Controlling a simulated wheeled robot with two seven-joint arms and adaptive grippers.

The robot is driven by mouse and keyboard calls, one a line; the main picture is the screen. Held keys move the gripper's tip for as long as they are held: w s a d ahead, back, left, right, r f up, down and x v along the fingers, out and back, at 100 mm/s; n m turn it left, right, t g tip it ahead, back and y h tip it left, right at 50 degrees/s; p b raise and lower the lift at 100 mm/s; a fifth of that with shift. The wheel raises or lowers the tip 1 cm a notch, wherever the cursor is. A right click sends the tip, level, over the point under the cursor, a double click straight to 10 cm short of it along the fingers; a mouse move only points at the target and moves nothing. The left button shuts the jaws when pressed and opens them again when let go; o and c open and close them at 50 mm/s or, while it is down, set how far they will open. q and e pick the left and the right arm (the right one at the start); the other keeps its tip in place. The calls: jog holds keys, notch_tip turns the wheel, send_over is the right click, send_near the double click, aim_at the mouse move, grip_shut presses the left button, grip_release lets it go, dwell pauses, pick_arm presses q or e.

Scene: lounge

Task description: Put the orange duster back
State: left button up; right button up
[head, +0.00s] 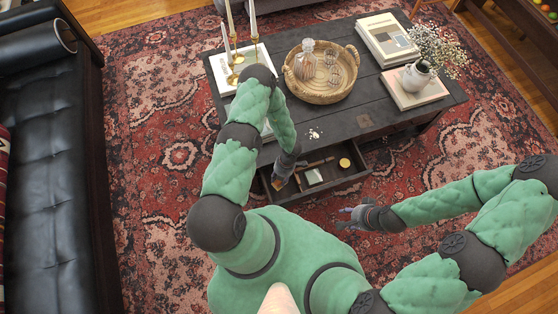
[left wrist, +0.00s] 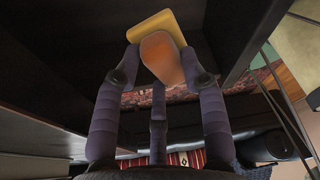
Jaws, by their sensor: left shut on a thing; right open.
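The orange duster (left wrist: 162,58), with a pale yellow block-like part (left wrist: 155,22) at its far end, is between the fingers of my left gripper (left wrist: 161,72) in the left wrist view. The fingers are closed on its sides. In the head view my left gripper (head: 280,181) is low at the left end of the open drawer (head: 345,178), under the table's front edge. The duster is mostly hidden there by the hand, so I cannot tell if it touches the drawer floor. My right gripper (head: 352,218) is open and empty above the rug, in front of the drawer.
The drawer holds a brown stick-like item (head: 318,163), a pale flat item (head: 313,177) and a yellow round tin (head: 345,163). The dark coffee table (head: 350,110) carries a wicker tray (head: 299,88), brass candlesticks (head: 232,65), books (head: 388,35) and a flower vase (head: 418,75). A black sofa (head: 45,150) stands left.

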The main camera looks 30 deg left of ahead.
pick_arm(q)
notch_tip(320, 180, down, 9)
jog(key=b, duration=0.3)
jog(key=shift+r, duration=0.25)
jog(key=o, duration=1.1)
